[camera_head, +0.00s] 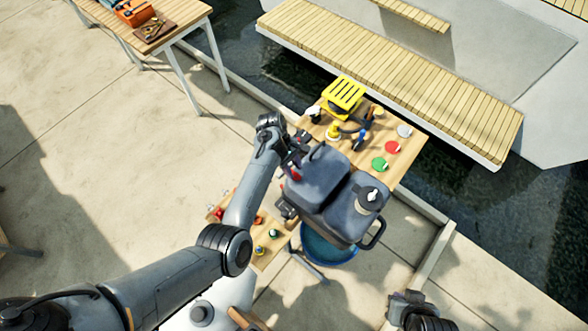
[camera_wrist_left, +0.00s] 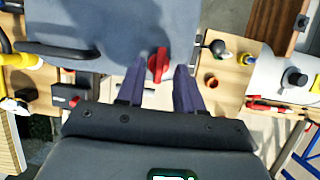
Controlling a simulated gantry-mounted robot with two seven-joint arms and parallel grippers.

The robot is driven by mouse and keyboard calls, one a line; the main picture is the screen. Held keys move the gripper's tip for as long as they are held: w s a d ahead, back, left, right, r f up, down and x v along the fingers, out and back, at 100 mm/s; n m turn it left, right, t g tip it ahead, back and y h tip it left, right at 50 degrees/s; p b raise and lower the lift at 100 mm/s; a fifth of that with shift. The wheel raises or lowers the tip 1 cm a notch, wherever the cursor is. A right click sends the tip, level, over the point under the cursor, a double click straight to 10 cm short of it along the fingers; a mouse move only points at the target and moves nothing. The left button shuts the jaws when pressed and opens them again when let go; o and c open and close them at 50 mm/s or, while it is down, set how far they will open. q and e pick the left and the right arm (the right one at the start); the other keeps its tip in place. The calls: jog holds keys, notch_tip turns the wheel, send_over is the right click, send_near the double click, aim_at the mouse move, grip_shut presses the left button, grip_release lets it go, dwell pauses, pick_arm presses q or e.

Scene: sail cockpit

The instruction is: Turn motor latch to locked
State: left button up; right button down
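The motor is a blue-grey boxy body (camera_head: 322,172) on the wooden table. A red latch (camera_wrist_left: 158,65) sits on its face in the left wrist view, its handle pointing roughly up and down there. In the head view a small red part (camera_head: 295,173), probably the latch, shows beside my gripper. My left gripper (camera_head: 292,153) is at the motor's left side. In the left wrist view its two fingers (camera_wrist_left: 159,70) are apart, one on each side of the latch, with gaps visible; contact is not clear. My right gripper (camera_head: 405,302) is at the bottom, away from the motor; its fingers are unclear.
A wooden table (camera_head: 408,160) holds a yellow slatted item (camera_head: 344,94) and coloured discs. A second blue-grey body (camera_head: 352,212) with a handle adjoins the motor. A blue bucket (camera_head: 328,248) stands below. A lower shelf (camera_head: 268,262) holds small fittings. Open floor lies left.

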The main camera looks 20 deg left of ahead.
pick_arm(q)
jog(key=shift+x, duration=0.9)
grip_shut()
